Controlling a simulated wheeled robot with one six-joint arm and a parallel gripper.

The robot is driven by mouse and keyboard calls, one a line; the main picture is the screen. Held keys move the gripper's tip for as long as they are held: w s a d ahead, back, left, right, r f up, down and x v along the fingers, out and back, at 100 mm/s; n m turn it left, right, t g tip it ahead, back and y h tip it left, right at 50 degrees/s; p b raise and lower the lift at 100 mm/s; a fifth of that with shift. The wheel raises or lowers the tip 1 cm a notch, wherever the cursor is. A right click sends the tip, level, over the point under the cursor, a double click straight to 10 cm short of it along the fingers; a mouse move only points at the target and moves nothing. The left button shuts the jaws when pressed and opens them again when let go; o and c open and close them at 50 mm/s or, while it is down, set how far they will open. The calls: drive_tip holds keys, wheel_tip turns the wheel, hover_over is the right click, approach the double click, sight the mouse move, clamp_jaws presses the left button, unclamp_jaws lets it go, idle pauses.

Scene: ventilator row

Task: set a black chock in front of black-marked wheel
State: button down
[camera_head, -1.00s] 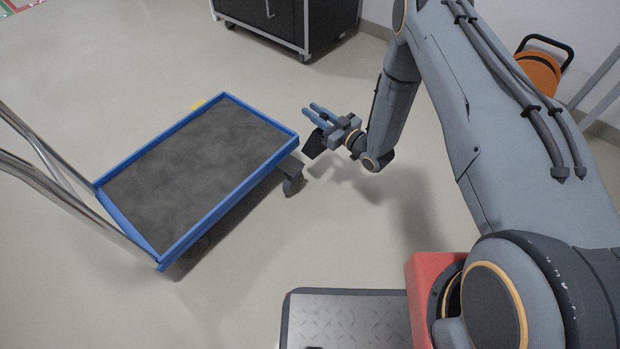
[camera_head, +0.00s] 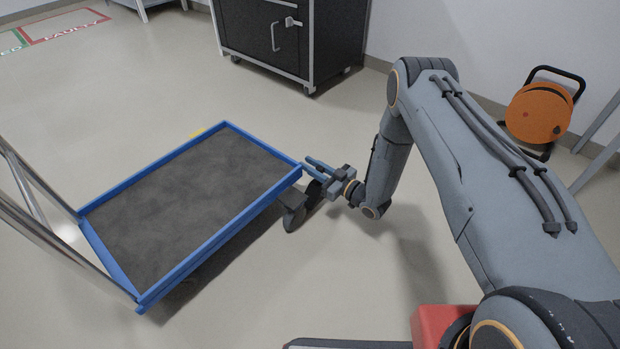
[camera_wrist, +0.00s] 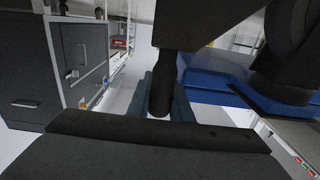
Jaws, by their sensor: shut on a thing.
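My gripper (camera_head: 308,167) is shut on the handle of a black chock (camera_head: 313,192), which hangs beneath the fingers, close to the right corner of the blue-rimmed cart (camera_head: 222,238). A dark caster wheel (camera_head: 293,218) stands under that corner, just left of the chock. Whether they touch cannot be told. In the wrist view the chock (camera_wrist: 205,22) fills the upper middle, its post between the blue-grey fingers (camera_wrist: 163,98). The dark wheel (camera_wrist: 292,40) shows at the upper right. No colour mark on the wheel can be made out.
The cart's metal push handle (camera_head: 60,235) rises at the left. A black cabinet (camera_head: 285,38) stands at the back, and an orange cable reel (camera_head: 538,112) by the right wall. Floor is clear between cart and cabinet.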

sight(314, 186)
wheel_tip(314, 186, down, 4)
drive_tip(key=shift+f+b, duration=0.1)
drive_tip(key=shift+b, duration=0.9)
drive_tip(key=shift+f, duration=0.15)
drive_tip(key=c, duration=1.6)
unclamp_jaws()
